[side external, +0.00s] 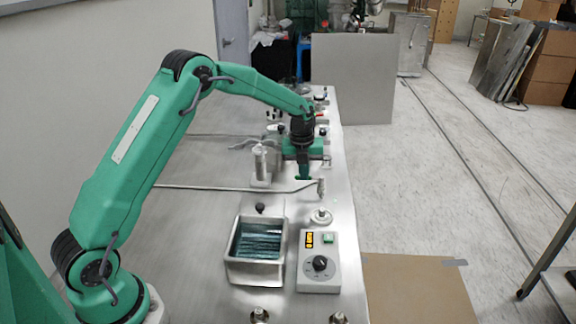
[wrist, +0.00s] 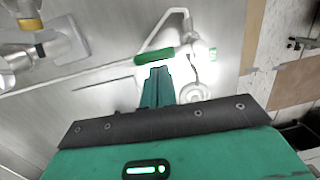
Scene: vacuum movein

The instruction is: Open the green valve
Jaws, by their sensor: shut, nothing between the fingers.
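In the wrist view a green bar-shaped handle (wrist: 154,56), which looks like the green valve's, lies across the picture just beyond my fingertips. Whether they touch it I cannot tell. My gripper (wrist: 159,70) is shut and empty, with its green fingers together. In the side view my gripper (side external: 303,178) points down above the bench, close to a thin metal pipe. There the valve handle cannot be told apart from my green gripper.
The thin pipe (side external: 220,187) crosses the steel bench. A tray with dark liquid (side external: 256,276) and a control box with a knob (side external: 334,280) stand nearer the camera. A metal canister (side external: 261,165) stands left of my gripper. Bare bench lies further left.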

